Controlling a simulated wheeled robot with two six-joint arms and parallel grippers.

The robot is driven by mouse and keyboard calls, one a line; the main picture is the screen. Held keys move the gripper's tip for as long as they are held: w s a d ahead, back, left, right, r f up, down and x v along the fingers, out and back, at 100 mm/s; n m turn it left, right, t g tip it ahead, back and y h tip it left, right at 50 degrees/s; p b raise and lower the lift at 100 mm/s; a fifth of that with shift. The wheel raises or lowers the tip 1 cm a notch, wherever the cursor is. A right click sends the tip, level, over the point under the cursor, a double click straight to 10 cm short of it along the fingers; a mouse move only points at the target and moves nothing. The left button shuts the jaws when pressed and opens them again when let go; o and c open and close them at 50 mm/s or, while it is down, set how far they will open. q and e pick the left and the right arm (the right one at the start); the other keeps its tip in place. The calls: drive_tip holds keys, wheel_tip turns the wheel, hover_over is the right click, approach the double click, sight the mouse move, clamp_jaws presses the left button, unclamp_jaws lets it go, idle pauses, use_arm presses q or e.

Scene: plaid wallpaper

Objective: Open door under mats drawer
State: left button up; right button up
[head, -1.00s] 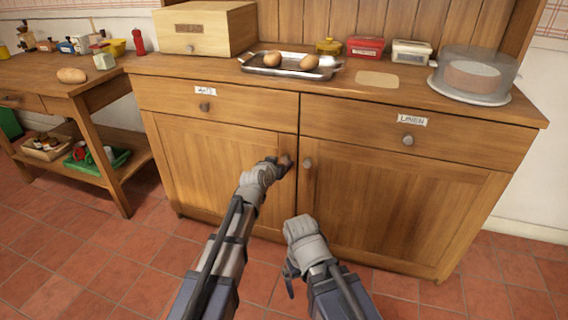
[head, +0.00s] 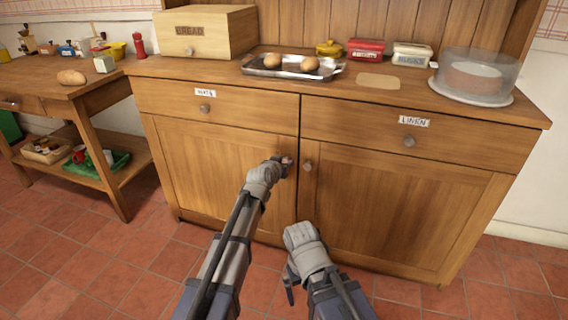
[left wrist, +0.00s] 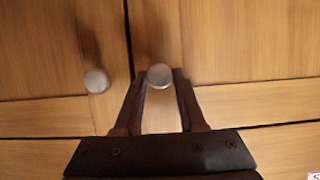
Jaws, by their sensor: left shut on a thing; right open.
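The mats drawer (head: 240,115) is at the upper left of the cabinet and is shut. The left door (head: 205,165) under it looks flush with the cabinet front. My left gripper (head: 284,162) is at this door's upper right corner. In the left wrist view its fingers (left wrist: 160,95) are shut around the round metal knob (left wrist: 160,75). In the head view the knob is mostly hidden by the gripper. My right gripper (head: 290,283) is open and empty, low in front of the right door (head: 400,205).
The right door's knob (head: 308,166) is close beside my left gripper. The linen drawer (head: 360,122) is shut above it. A tray with two potatoes (head: 265,72) and a bread box (head: 205,32) stand on top. A side table (head: 100,75) stands at left. Tiled floor in front is clear.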

use_arm(q)
clamp_jaws()
idle(0.8)
